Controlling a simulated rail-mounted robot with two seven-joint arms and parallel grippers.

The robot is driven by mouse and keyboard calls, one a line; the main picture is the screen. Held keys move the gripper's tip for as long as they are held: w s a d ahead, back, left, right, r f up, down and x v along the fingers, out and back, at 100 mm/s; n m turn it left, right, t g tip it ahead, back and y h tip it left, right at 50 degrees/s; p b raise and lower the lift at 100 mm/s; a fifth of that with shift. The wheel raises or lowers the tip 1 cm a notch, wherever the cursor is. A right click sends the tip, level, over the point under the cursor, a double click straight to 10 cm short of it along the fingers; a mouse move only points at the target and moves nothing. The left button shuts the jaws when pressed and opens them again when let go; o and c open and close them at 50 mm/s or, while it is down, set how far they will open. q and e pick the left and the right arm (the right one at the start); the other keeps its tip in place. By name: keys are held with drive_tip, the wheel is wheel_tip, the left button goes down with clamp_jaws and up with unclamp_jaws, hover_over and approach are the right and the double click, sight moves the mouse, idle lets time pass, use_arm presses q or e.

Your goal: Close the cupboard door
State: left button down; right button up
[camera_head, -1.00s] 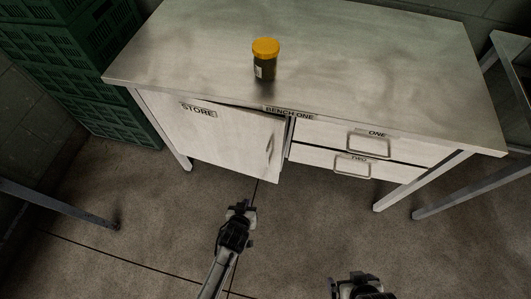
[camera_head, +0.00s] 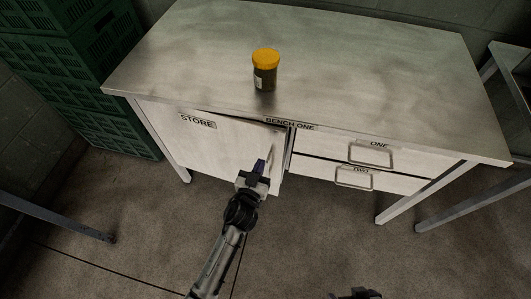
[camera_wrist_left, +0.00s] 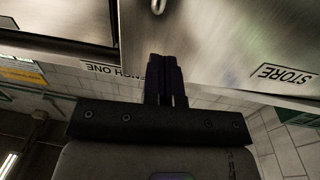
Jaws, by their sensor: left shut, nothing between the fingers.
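The cupboard door (camera_head: 205,150), labelled STORE, is on the left of the bench front and stands slightly ajar, its free right edge out from the frame. It also shows in the left wrist view (camera_wrist_left: 225,45). Its bar handle (camera_head: 271,155) is near that free edge. My left gripper (camera_head: 260,166) is shut and empty, in front of the door by the handle's lower end. In the left wrist view the fingers (camera_wrist_left: 166,62) reach to the door; I cannot tell whether they touch it. My right gripper (camera_head: 356,295) is mostly cut off at the bottom edge.
The steel bench top (camera_head: 380,70) carries a jar with a yellow lid (camera_head: 265,70). Two drawers (camera_head: 362,155) right of the door look shut. Green crates (camera_head: 75,70) stand left of the bench. Another steel frame (camera_head: 480,195) is at right. The floor in front is clear.

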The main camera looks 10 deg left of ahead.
sight(268, 145)
use_arm(q)
drive_tip(key=b+x, duration=0.1)
drive_tip(key=x, duration=0.3)
drive_tip(key=shift+w+d, duration=0.1)
drive_tip(key=shift+w, duration=0.25)
drive_tip(key=shift+w+d+b, duration=0.1)
drive_tip(key=shift+w+b, duration=0.2)
drive_tip(key=shift+w, duration=0.15)
use_arm(e)
drive_tip(key=shift+f, duration=1)
drive_tip(key=shift+a, duration=0.1)
